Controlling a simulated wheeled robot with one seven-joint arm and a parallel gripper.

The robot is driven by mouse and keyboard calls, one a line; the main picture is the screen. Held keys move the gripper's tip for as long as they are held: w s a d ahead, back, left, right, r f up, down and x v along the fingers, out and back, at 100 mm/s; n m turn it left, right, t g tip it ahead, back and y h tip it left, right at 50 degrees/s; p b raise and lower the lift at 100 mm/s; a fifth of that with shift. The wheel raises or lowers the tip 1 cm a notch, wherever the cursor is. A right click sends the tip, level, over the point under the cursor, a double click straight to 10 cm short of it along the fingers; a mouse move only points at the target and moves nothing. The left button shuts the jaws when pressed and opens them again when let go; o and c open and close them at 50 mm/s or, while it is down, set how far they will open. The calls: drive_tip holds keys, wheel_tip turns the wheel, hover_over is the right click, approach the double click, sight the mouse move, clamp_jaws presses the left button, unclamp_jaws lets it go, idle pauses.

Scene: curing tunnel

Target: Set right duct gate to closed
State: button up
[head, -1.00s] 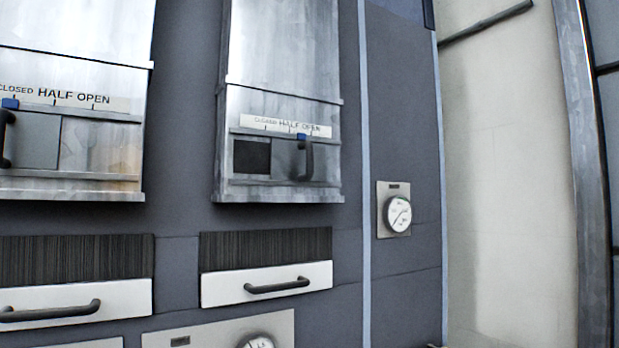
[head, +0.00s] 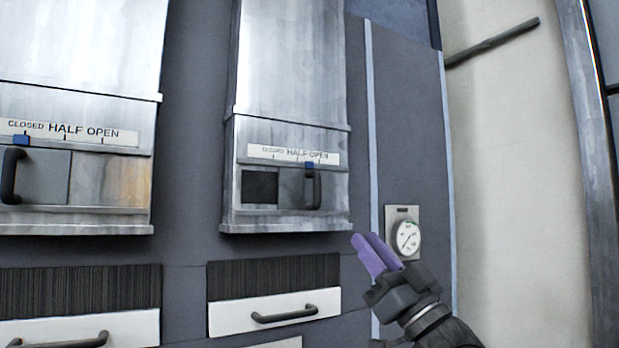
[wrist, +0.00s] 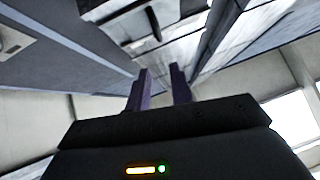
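The right duct gate (head: 291,188) is a grey sliding plate low on the right steel duct, with a dark upright handle (head: 313,190). Its blue marker (head: 309,165) stands under the OPEN end of the label strip (head: 262,152), right of HALF. A dark opening (head: 260,187) shows left of the plate. My gripper (head: 372,254) is below and right of the gate, apart from it, with purple fingers pointing up and left. In the wrist view my gripper (wrist: 162,84) shows a gap between its fingers with nothing held.
The left duct gate (head: 45,175) has its blue marker under CLOSED. A drawer with a white front (head: 230,318) sits below the right duct. A round gauge (head: 407,237) is on the wall just beyond my gripper. A pale wall (head: 510,170) lies to the right.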

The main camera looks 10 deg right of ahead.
sight(320, 179)
drive_tip(key=p+x, duration=1)
drive_tip(key=x, duration=0.6)
drive_tip(key=shift+r, duration=0.15)
drive_tip(key=shift+w+a+r, duration=0.25)
drive_tip(key=shift+w+r, duration=0.05)
drive_tip(key=shift+w, duration=0.1)
clamp_jaws()
